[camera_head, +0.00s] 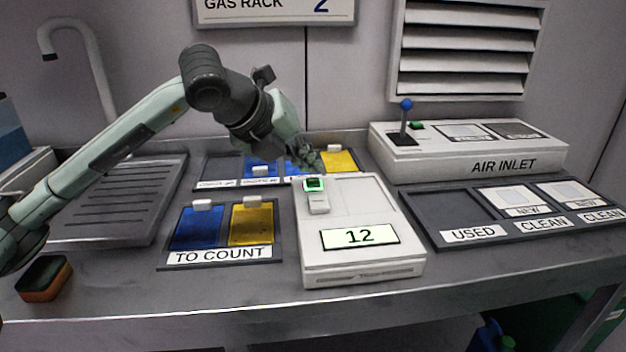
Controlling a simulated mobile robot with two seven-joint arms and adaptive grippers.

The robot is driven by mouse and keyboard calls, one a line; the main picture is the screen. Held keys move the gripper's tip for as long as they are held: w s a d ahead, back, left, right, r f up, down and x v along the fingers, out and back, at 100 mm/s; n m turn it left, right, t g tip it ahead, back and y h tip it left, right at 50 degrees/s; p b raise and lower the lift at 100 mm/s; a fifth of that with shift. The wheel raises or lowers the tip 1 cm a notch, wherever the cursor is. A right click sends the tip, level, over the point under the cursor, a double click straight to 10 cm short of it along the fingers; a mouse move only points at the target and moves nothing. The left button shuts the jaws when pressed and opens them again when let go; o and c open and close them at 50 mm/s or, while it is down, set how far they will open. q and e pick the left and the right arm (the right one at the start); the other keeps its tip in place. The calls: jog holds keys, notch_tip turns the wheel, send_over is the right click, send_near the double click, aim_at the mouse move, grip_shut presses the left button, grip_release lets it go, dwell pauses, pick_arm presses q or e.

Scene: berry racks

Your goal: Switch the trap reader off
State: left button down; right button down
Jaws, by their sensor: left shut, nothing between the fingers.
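The trap reader (362,266) is a white box in the middle of the counter. Its display (360,236) is lit and reads 12. Near its back left is a raised white switch (317,202) with a lit green patch (315,184) at its far end. My left gripper (313,166) is shut and empty, just behind and above the switch, seemingly apart from it. Its fingers are dark and small here, and the exact gap is hard to tell. My right gripper is not in view.
A TO COUNT tray (219,257) with blue and yellow cards stands left of the reader. Another card tray (219,166) is behind. The AIR INLET box (467,168) with a blue-knobbed lever (406,106) and a USED/CLEAN tray (438,222) are right. A sponge (45,278) lies front left.

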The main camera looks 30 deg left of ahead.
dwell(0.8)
pick_arm(q)
jog(key=shift+f+b, duration=0.4)
jog(key=shift+b, duration=0.25)
jog(key=shift+s+d+f+b, duration=0.1)
jog(key=shift+d+f+b, duration=0.05)
jog(key=shift+f+b, duration=0.65)
dwell(0.5)
jog(key=shift+r, duration=0.15)
jog(key=shift+w+r+p, duration=0.2)
jog(key=shift+r+p, duration=0.5)
jog(key=shift+r, duration=0.15)
jog(key=shift+r, duration=0.1)
